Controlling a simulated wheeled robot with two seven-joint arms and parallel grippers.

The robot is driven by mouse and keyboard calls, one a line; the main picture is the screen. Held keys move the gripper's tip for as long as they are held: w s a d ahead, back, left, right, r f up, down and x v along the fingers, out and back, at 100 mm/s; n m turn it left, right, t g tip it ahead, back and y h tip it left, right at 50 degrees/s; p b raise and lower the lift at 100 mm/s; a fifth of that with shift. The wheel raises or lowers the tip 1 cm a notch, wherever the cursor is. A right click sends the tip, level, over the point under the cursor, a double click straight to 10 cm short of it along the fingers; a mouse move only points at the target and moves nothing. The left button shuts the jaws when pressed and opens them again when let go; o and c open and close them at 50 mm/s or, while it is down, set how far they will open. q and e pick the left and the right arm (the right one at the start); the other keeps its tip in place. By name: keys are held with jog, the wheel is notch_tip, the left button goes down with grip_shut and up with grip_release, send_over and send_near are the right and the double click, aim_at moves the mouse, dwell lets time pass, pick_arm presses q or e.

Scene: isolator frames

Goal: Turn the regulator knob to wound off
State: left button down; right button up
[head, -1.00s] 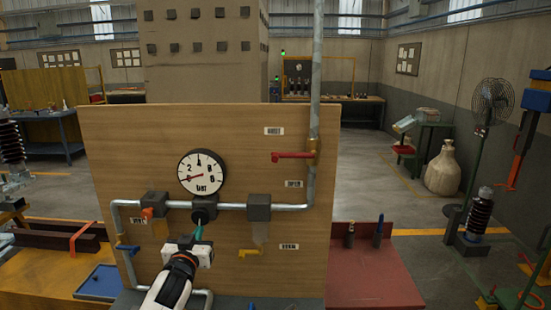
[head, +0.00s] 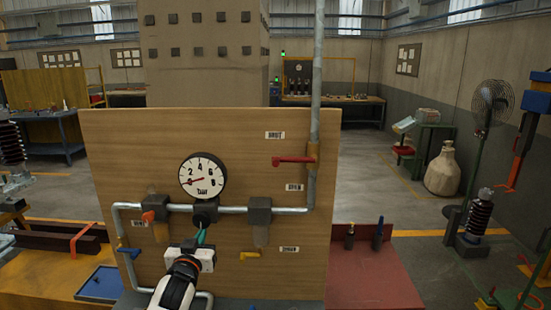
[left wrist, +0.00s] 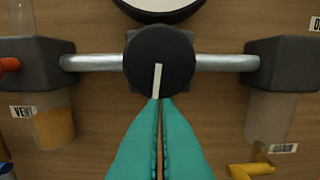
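The regulator knob (left wrist: 159,60) is a round black disc with a white line on its face, pointing down and a little left in the left wrist view. In the head view the regulator (head: 205,213) sits on the pipe under the gauge. My left gripper (head: 200,238) is just below it. Its teal fingers (left wrist: 161,101) are together at the tips, at the knob's lower edge by the end of the white line. I see nothing held between them; whether they touch the knob is unclear. My right gripper is not in view.
The pressure gauge (head: 202,176) has its red needle low on the left. A red lever (head: 292,160) is at upper right, a yellow lever (head: 249,255) at lower right, a blue lever (head: 130,252) at left. Black blocks flank the regulator on the pipe. The wooden board (head: 300,225) stands close behind.

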pick_arm(q)
jog(key=s+p, duration=0.3)
jog(key=s, duration=0.3)
jog(key=shift+f, duration=0.25)
dwell(0.3)
